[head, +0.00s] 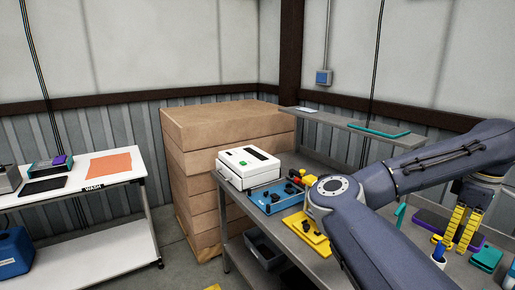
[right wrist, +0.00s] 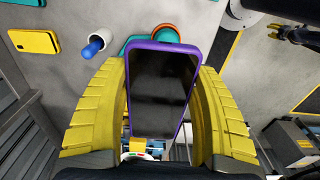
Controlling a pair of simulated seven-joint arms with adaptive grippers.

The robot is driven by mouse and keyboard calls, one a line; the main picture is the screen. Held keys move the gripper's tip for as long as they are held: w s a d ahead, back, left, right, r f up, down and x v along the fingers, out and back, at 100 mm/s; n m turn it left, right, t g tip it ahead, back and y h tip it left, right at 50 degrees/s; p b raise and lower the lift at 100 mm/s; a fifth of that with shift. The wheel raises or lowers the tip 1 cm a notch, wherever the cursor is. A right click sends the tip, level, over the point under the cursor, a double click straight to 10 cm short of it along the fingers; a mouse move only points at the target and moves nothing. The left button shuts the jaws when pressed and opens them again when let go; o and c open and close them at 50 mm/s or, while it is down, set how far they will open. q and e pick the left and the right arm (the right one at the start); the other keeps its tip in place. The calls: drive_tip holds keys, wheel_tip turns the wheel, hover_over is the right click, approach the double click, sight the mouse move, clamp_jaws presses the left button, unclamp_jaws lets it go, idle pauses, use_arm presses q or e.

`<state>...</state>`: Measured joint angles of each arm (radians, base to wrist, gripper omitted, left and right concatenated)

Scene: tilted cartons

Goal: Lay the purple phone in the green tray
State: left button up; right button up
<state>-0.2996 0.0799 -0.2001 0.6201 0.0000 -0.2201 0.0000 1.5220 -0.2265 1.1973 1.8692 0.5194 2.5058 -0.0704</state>
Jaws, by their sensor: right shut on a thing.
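My right gripper (head: 461,228) is at the right of the head view, with its yellow fingers pointing down. In the right wrist view it is shut on the purple phone (right wrist: 165,85), which has a dark screen and a purple rim. The phone (head: 432,218) shows in the head view behind the fingers. A teal flat piece (head: 375,130) lies on the raised shelf; I cannot tell whether it is the green tray. Another teal piece shows partly behind the phone in the right wrist view. My left gripper is not seen in the head view.
A teal phone-like item (head: 487,258) and a white cup (head: 438,260) with a blue object stand near the gripper. A yellow phone (right wrist: 35,42) lies at upper left in the right wrist view. A white box (head: 248,167) and blue tray (head: 275,197) sit at the bench's far end.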

drive_tip(key=s+r+m, duration=0.5)
drive_tip(key=s+m, duration=0.2)
drive_tip(key=s, duration=0.4)
drive_tip(key=s+r+m, duration=0.6)
drive_tip(key=s+m, duration=0.1)
drive_tip(key=s, duration=0.4)
drive_tip(key=shift+s+a+r+m, duration=0.15)
drive_tip(key=shift+a+r+m, duration=0.05)
drive_tip(key=shift+m, duration=0.1)
